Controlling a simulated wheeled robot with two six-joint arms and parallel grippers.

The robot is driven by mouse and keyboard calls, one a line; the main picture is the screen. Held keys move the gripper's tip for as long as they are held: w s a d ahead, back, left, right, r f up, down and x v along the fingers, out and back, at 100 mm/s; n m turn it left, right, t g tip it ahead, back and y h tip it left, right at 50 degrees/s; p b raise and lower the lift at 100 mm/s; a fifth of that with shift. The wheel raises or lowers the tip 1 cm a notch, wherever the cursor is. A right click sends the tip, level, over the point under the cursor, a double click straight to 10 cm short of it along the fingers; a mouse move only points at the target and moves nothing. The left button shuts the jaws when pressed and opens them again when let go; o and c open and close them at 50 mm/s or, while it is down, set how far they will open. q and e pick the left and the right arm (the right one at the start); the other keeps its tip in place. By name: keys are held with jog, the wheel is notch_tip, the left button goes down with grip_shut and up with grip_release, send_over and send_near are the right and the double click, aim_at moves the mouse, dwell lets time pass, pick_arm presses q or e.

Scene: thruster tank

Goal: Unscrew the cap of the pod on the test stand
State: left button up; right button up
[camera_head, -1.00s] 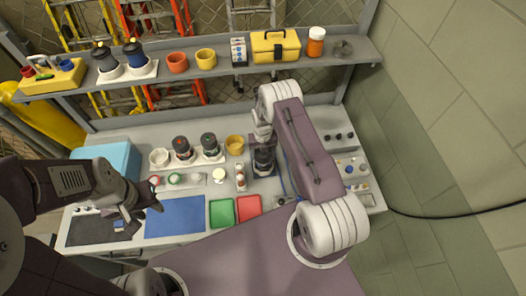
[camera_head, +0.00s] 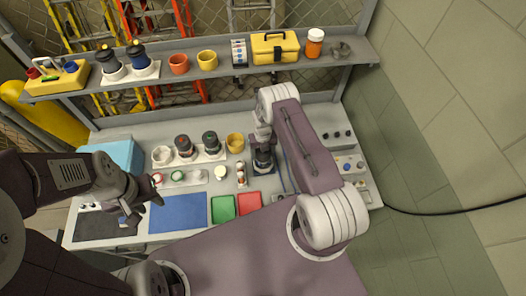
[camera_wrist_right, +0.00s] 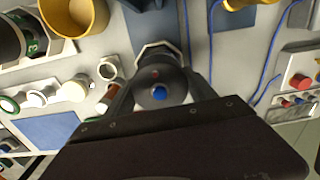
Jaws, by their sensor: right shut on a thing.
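The pod (camera_head: 263,160) stands upright on the test stand (camera_head: 264,170) at the right of the bench, partly hidden by my right arm in the head view. In the right wrist view, its dark round cap (camera_wrist_right: 161,88) with a blue centre lies between the two fingers. My right gripper (camera_wrist_right: 163,92) is shut on the cap from above; in the head view it is largely hidden by the arm. My left gripper (camera_head: 143,207) is empty over the left front of the bench, near the blue mat; its fingers look apart.
Two pods (camera_head: 198,146) stand in a white rack left of the stand, beside a yellow cup (camera_head: 235,143). A blue mat (camera_head: 178,214), green tray (camera_head: 222,206) and red tray (camera_head: 249,203) lie in front. A control panel (camera_head: 348,165) is at right. A loaded shelf (camera_head: 222,68) runs above.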

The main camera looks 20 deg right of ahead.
jog(key=o, duration=1.3)
jog(key=shift+o, duration=0.2)
